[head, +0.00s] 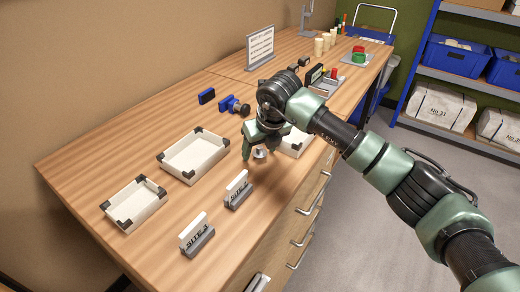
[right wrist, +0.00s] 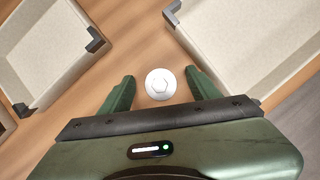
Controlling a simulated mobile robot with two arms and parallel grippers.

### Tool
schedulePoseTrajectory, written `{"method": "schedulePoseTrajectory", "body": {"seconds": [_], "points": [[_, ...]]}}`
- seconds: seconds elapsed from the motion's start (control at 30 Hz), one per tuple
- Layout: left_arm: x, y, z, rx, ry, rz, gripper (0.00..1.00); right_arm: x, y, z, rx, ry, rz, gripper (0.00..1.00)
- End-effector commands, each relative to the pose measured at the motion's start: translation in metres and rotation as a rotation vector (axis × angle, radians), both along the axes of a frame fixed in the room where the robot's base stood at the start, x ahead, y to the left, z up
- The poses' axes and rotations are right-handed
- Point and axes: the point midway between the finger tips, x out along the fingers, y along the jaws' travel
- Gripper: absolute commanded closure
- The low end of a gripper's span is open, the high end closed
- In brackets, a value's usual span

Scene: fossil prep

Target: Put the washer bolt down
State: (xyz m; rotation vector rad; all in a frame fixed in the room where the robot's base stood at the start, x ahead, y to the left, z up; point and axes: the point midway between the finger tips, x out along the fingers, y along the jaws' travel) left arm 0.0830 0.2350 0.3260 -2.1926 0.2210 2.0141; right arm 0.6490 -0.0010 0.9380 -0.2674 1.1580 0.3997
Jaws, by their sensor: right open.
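The washer bolt (right wrist: 160,84) is a pale round disc with a hexagonal centre. In the right wrist view it lies between the fingers of my right gripper (right wrist: 160,88), with a gap on each side. In the head view the bolt (head: 260,154) shows as a small silver piece at table level, just below my right gripper (head: 264,146). The right gripper is open and points down at the wooden table (head: 120,178). It partly hides the white tray (head: 297,143) behind it. My left gripper is not in view.
Two more white trays with dark corners, one larger (head: 194,156) and one smaller (head: 134,204), stand to the left. Two site signs (head: 237,190) (head: 196,236) stand near the front edge. A blue clamp-like tool (head: 233,105) lies behind.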

Motion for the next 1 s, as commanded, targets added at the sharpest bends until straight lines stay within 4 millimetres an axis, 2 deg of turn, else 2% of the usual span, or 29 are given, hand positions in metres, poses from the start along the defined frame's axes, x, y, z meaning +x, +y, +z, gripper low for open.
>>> {"method": "schedulePoseTrajectory", "body": {"seconds": [0.2, 0.23, 0.4, 0.43, 0.47, 0.77, 1.0], "points": [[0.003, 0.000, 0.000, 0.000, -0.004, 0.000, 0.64, 0.001, 0.000, -0.002, 0.000, -0.001, 0.001, 0.38], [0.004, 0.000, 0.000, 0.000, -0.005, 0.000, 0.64, 0.001, 0.000, -0.002, 0.000, -0.001, 0.001, 0.41], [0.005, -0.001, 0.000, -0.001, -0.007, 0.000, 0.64, 0.001, 0.000, -0.001, 0.000, -0.001, 0.001, 0.88], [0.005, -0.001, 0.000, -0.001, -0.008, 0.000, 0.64, 0.001, 0.000, -0.001, 0.000, -0.001, 0.001, 0.96], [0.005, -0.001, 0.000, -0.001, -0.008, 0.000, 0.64, 0.001, 0.000, -0.001, 0.000, -0.001, 0.001, 1.00], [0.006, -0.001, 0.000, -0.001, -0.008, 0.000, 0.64, 0.001, 0.000, 0.001, 0.001, -0.002, 0.001, 1.00], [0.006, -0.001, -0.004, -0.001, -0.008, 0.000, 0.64, 0.002, 0.000, 0.025, 0.001, -0.006, 0.001, 1.00]]}}
